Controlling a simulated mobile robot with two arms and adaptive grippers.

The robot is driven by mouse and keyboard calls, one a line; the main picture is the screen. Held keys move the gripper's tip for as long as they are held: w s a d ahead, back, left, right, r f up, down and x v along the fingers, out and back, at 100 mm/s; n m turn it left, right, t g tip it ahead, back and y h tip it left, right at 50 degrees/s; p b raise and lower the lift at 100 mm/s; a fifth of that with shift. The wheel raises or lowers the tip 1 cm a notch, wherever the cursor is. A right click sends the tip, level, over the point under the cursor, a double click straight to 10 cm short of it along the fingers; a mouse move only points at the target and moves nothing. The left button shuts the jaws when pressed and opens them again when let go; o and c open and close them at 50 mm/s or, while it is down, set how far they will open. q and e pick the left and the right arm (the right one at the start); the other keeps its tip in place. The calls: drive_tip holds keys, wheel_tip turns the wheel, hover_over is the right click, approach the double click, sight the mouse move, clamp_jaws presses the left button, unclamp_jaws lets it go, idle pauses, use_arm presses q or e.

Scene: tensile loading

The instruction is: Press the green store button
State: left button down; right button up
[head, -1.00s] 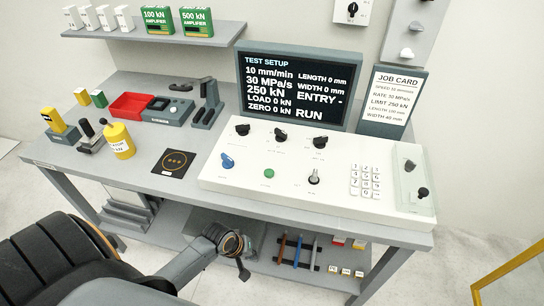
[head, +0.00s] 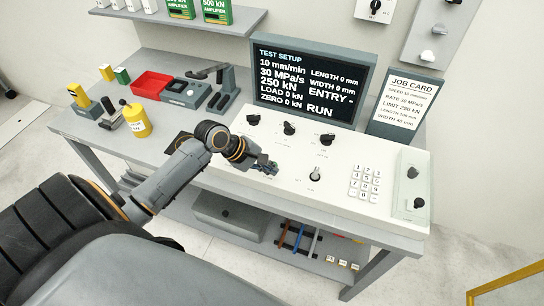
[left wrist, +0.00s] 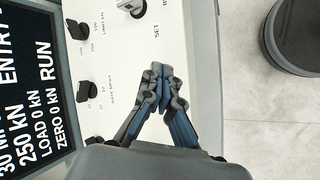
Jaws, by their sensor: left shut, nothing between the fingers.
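The white control panel (head: 340,205) lies on the bench below a dark screen (head: 308,85) that reads TEST SETUP. My left gripper (head: 270,167) is shut and empty over the front left part of the panel, with its fingers pointing down at it. In the left wrist view the closed fingertips (left wrist: 158,72) are over the white panel, near the SET label. The green button is not visible now; my left gripper covers its area in the head view. I cannot tell whether the fingertips touch it. My right gripper is not in view.
A silver-stemmed knob (head: 315,174) stands just right of my left gripper. Black knobs (head: 289,128) line the panel's back, and a keypad (head: 365,182) is on its right. A yellow cylinder (head: 137,121) and red tray (head: 151,85) are on the left of the bench.

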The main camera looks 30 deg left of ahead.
use_arm(q)
drive_tip(key=w+a+r+n+t+h, duration=0.1)
drive_tip(key=w+a+r+n, duration=0.2)
drive_tip(key=r, duration=0.4)
drive_tip(key=shift+w+r+n, duration=0.15)
drive_tip(key=shift+w+n, duration=0.45)
drive_tip(key=shift+w, duration=0.05)
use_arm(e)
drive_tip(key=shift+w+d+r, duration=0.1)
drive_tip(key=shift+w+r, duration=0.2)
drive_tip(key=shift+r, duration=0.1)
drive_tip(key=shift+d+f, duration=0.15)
use_arm(q)
wheel_tip(320, 180, down, 7)
drive_tip(key=b, duration=0.9)
drive_tip(key=shift+f, duration=0.95)
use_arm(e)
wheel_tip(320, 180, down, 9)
